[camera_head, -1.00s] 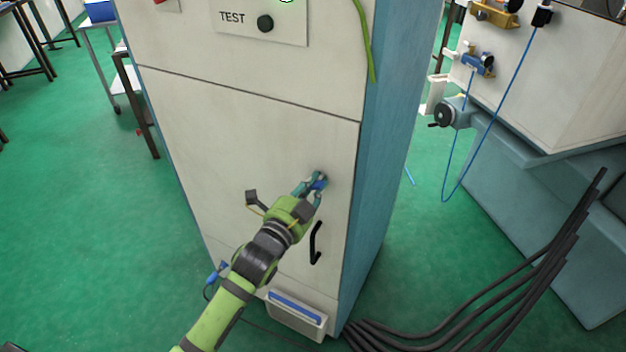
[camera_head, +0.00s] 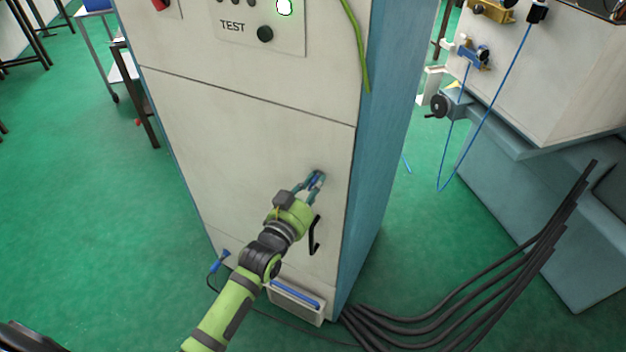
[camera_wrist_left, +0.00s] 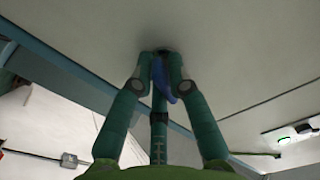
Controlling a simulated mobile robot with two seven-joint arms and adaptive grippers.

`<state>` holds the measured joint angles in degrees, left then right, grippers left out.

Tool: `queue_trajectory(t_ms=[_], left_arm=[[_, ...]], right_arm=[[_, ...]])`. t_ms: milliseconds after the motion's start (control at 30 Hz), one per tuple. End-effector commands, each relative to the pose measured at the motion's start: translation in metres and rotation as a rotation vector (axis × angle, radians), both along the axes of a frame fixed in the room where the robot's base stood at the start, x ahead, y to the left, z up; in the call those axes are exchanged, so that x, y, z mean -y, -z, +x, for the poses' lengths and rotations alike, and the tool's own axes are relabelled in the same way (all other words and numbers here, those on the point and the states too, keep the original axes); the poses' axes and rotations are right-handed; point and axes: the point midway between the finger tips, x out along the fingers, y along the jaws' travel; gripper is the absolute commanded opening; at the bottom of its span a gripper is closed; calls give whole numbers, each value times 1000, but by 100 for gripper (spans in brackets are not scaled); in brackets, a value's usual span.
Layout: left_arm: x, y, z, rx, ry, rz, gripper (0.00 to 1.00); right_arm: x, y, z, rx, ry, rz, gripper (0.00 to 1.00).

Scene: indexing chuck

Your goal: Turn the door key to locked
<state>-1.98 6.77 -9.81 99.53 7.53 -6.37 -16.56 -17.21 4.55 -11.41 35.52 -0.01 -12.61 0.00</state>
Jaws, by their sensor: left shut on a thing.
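The door key (camera_head: 315,181) has a blue head and sits in the lower door (camera_head: 240,150) of the pale cabinet, above the black door handle. My left gripper (camera_head: 316,177) reaches up to the door and is shut on the key. In the left wrist view, the blue key head (camera_wrist_left: 160,78) shows between the two green fingers (camera_wrist_left: 161,65), whose tips are at the door face. The fingers hide part of the key and the lock around it. My right gripper is not in view.
The black door handle (camera_head: 314,236) stands just below my gripper. A tray with a blue edge (camera_head: 294,300) is low on the cabinet. Black cables (camera_head: 450,315) lie on the floor at right. A machine bench (camera_head: 540,190) stands to the right.

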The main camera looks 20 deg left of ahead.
Motion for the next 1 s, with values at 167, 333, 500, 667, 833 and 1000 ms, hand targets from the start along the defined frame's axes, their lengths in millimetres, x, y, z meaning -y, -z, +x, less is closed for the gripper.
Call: queue_trajectory(t_ms=[167,333,500,667,833,1000], left_arm=[[1,0,-1,-29,1,-125,0],[2,0,-1,-45,1,-207,0],[2,0,-1,-53,1,-257,0],[2,0,-1,-57,1,-277,0],[2,1,-1,-58,1,-282,0],[2,1,-1,-58,2,-282,0]], right_arm=[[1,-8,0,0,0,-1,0],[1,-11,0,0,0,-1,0],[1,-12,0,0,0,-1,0],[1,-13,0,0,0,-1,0],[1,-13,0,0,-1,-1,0],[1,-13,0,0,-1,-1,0]])
